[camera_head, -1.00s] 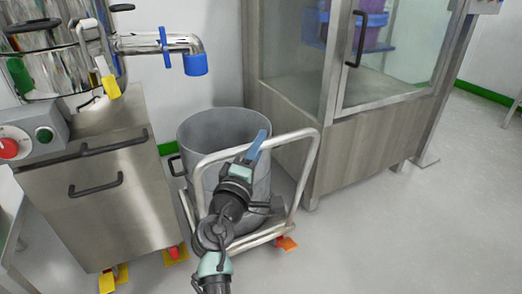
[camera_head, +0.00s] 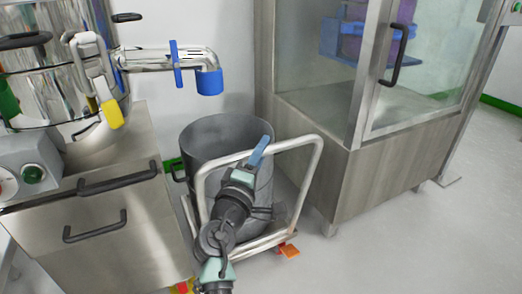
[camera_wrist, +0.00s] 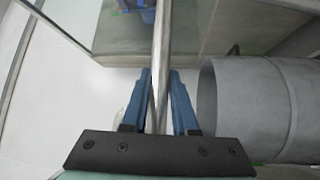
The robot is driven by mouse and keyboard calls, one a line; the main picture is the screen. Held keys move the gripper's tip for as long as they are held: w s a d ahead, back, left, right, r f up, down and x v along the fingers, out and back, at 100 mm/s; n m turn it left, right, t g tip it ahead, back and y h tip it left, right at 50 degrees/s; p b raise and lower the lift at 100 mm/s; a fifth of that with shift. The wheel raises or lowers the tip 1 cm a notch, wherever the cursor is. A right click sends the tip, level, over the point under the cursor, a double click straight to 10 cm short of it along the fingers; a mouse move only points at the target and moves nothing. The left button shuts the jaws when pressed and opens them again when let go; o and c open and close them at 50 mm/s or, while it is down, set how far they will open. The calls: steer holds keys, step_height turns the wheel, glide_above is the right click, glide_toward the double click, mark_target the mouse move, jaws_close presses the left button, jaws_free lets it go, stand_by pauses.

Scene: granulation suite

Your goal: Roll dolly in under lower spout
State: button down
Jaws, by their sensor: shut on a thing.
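The dolly (camera_head: 206,185) is a low frame with a pale tubular push handle, and it carries a grey open drum (camera_head: 205,150). My gripper (camera_head: 262,148) is shut on the top bar of the handle. In the wrist view the blue fingers (camera_wrist: 160,85) close around the handle bar (camera_wrist: 162,35), with the drum (camera_wrist: 250,105) just to the right. The lower spout (camera_head: 209,82) is a shiny bent pipe with a blue end, at the steel machine on the left. It shows above the drum's rim in the picture; whether it is directly over the drum I cannot tell.
A steel cabinet (camera_head: 172,225) with black handles stands close left of the dolly. A glass-doored enclosure (camera_head: 385,165) stands close on the right, its corner near the dolly. The dolly is in the gap between them, a wall behind. Open floor (camera_head: 420,255) lies front right.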

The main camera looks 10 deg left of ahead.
steer(key=shift+a+r, duration=0.1)
steer(key=shift+a, duration=0.15)
steer(key=c, duration=0.7)
jaws_free()
steer(key=shift+w, duration=0.1)
steer(key=shift+d, duration=0.1)
steer(key=p+v, duration=0.4)
steer(key=v, duration=0.9)
